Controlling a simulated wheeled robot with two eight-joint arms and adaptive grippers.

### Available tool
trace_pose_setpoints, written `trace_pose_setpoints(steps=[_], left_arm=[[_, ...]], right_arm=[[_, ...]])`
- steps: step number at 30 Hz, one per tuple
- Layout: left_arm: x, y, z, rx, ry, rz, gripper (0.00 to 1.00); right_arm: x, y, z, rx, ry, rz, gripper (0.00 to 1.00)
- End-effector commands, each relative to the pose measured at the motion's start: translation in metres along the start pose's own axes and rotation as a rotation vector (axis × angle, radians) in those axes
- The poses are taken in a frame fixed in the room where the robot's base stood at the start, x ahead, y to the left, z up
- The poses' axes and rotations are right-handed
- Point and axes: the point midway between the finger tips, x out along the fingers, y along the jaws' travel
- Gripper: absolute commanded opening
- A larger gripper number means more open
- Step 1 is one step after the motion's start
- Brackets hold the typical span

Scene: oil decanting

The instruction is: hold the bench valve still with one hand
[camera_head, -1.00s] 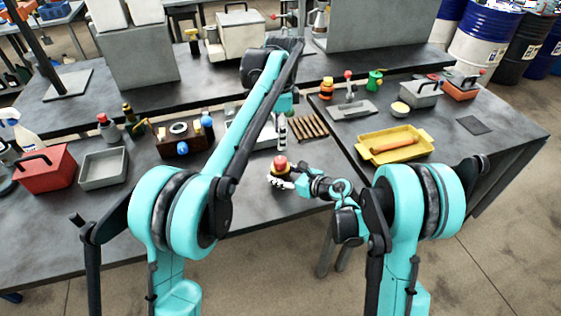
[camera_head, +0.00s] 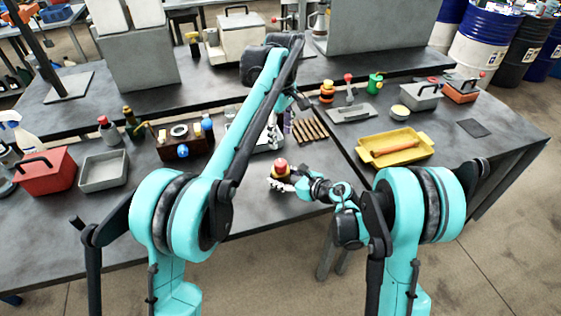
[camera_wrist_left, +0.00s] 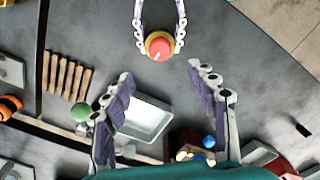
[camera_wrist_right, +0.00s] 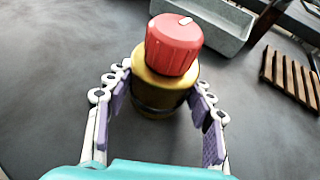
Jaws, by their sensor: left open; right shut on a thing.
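The bench valve (camera_head: 281,167) has a red knob on a yellow body and stands upright near the front edge of the bench. In the right wrist view the valve (camera_wrist_right: 168,75) sits between the fingers of my right gripper (camera_wrist_right: 160,98), which is shut on its yellow body below the knob. The red knob is uncovered. My left gripper (camera_wrist_left: 162,85) is open and empty above the bench, behind the valve in the head view. In the left wrist view the valve (camera_wrist_left: 159,45) lies beyond the left fingertips, apart from them.
A grey tray (camera_wrist_left: 148,118) lies below my left gripper. Wooden sticks (camera_head: 309,131) lie to its right in the head view. A brown caddy (camera_head: 170,150), a red toolbox (camera_head: 45,174) and a yellow tray (camera_head: 425,150) stand around.

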Motion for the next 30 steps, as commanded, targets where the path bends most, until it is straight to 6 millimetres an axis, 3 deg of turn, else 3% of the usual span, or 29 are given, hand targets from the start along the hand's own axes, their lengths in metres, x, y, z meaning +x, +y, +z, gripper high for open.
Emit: trace_pose_setpoints(steps=[6, 14, 17, 30], left_arm=[[-0.002, 0.000, 0.000, -0.398, 0.000, 0.000, 0.58], [0.002, 0.000, 0.000, -0.582, 0.000, 0.000, 0.58], [0.013, 0.000, 0.000, -0.588, 0.000, 0.000, 0.58], [0.097, 0.000, 0.000, -0.585, 0.000, 0.000, 0.58]], right_arm=[[0.000, 0.000, 0.000, -0.001, 0.000, 0.000, 0.06], [0.000, 0.000, 0.000, -0.001, 0.000, 0.000, 0.06], [0.000, 0.000, 0.000, -0.001, 0.000, 0.000, 0.06], [0.000, 0.000, 0.000, -0.001, 0.000, 0.000, 0.06]])
